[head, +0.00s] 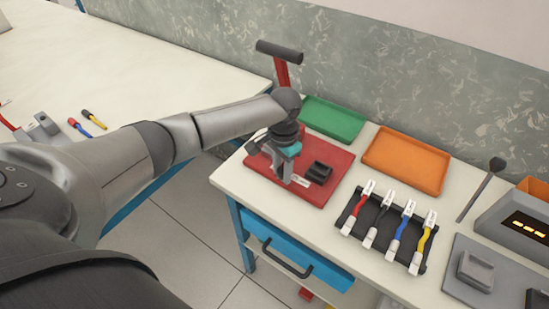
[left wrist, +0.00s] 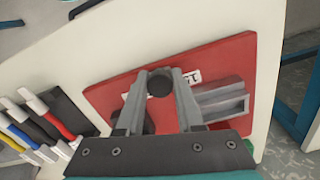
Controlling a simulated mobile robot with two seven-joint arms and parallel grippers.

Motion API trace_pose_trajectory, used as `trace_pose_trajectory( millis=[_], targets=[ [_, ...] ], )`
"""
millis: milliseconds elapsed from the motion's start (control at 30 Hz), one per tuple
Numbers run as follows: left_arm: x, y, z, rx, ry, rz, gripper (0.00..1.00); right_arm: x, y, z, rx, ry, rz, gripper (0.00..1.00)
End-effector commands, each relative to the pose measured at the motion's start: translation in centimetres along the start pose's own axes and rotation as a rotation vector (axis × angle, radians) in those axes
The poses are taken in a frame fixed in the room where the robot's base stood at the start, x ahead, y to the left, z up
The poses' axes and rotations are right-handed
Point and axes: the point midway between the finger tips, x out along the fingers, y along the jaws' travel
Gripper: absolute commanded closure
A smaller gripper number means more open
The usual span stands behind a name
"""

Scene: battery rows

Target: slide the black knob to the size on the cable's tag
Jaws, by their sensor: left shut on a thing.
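My left gripper (head: 286,172) is over the red base plate (head: 262,171). In the left wrist view the gripper (left wrist: 160,88) is shut on the round black knob (left wrist: 159,83), which sits between its fingertips. The head view hides the knob behind the gripper. A white label (left wrist: 191,77) lies on the plate beside the fingertips, partly covered; its marks are not clearly readable. Red, black, blue and yellow cables with white tags lie on a black rack (head: 378,233); the tag writing is too small to read. My right gripper is not in view.
A black block (head: 318,172) stands on the red plate, and a red lever with a black handle (head: 279,52) rises behind it. A green tray (head: 333,122) and an orange tray (head: 406,160) lie behind. A grey device (head: 520,225) with a lit display stands at right.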

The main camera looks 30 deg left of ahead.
Motion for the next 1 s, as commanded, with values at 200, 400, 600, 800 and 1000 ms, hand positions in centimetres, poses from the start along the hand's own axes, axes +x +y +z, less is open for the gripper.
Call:
trace_pose_trajectory(
  millis=[200, 400, 600, 800, 1000],
  targets=[
    [-0.2, 2.0, -0.6, 0.001, 0.002, 0.003, 1.0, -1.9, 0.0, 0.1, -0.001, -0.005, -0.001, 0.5],
    [-0.1, 2.4, -0.7, 0.002, 0.004, 0.003, 1.0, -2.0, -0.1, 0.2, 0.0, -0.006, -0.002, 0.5],
    [0.0, 2.5, -0.7, 0.004, 0.005, 0.006, 1.0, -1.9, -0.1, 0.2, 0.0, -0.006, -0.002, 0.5],
    [0.0, 2.5, -0.7, 0.004, 0.004, 0.006, 0.42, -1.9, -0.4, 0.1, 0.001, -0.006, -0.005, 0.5],
    [0.0, 2.4, -0.6, 0.002, 0.002, 0.003, 0.34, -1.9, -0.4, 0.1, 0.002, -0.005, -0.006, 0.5]
  ],
)
